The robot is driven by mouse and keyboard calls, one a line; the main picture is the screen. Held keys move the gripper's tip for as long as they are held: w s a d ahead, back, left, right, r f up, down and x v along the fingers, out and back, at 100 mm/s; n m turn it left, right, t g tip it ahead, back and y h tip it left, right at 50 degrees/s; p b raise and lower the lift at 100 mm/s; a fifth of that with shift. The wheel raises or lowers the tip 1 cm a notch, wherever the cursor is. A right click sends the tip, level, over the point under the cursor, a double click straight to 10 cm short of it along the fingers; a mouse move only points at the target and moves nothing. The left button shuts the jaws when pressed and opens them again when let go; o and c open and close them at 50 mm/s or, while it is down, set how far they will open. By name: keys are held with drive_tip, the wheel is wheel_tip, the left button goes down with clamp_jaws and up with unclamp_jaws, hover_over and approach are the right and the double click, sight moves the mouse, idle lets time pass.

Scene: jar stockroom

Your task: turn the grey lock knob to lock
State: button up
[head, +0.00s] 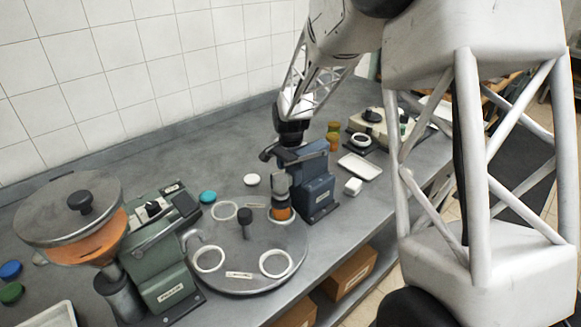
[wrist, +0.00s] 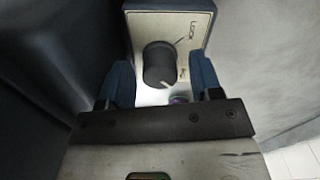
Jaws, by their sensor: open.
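The grey lock knob (wrist: 159,65) is a dark round knob on a pale panel (wrist: 143,22) in the wrist view. Its white pointer line points down and slightly right. The word LOCK and a tick mark are up and right of the knob; a second label at its right is too small to read. My gripper (wrist: 160,72) is open, with one blue finger on each side of the knob and visible gaps to it. In the head view my gripper (head: 291,132) is over the blue machine (head: 313,183); the knob cannot be made out there.
A round turntable (head: 245,262) with ring-shaped places stands in front of the blue machine. A green machine (head: 160,255) with a lidded hopper (head: 70,205) is at left. Bare counter (head: 150,165) stretches along the tiled wall.

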drive_tip(key=c, duration=0.9)
drive_tip(key=shift+n, duration=0.4)
drive_tip(key=shift+a+n, duration=0.1)
drive_tip(key=shift+n, duration=2.5)
drive_tip(key=shift+w, duration=0.1)
drive_tip(key=o, duration=0.9)
drive_tip(key=shift+m, duration=0.4)
